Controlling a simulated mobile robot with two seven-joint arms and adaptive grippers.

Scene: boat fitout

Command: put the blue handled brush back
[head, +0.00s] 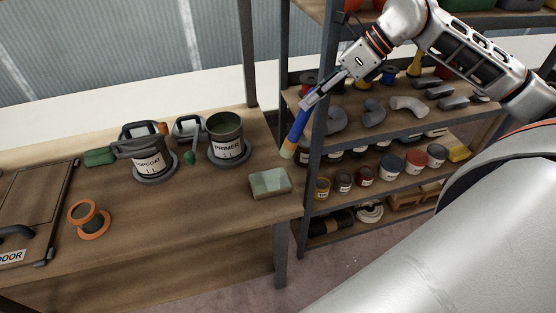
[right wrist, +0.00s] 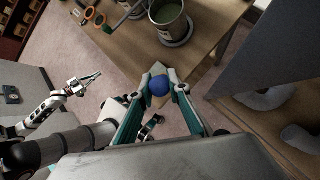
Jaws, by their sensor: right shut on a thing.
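The blue handled brush (head: 298,130) hangs tilted from my right gripper (head: 311,100) in the head view, its pale bristle end down. It is in the air beside the shelf post, near the bench's right end. My right gripper is shut on the handle's upper part. In the right wrist view the rounded blue handle end (right wrist: 158,86) sits between the fingertips. My left gripper (right wrist: 87,82) shows small at the left of that view, away from the brush; whether it is open is unclear.
On the bench (head: 170,225) stand a PRIMER can (head: 226,138), a TOPCOAT can (head: 146,156), a sponge-like block (head: 270,183) and an orange-rimmed reel (head: 89,219). The shelf rack (head: 314,150) holds grey pipe bends and several small jars. The front middle of the bench is clear.

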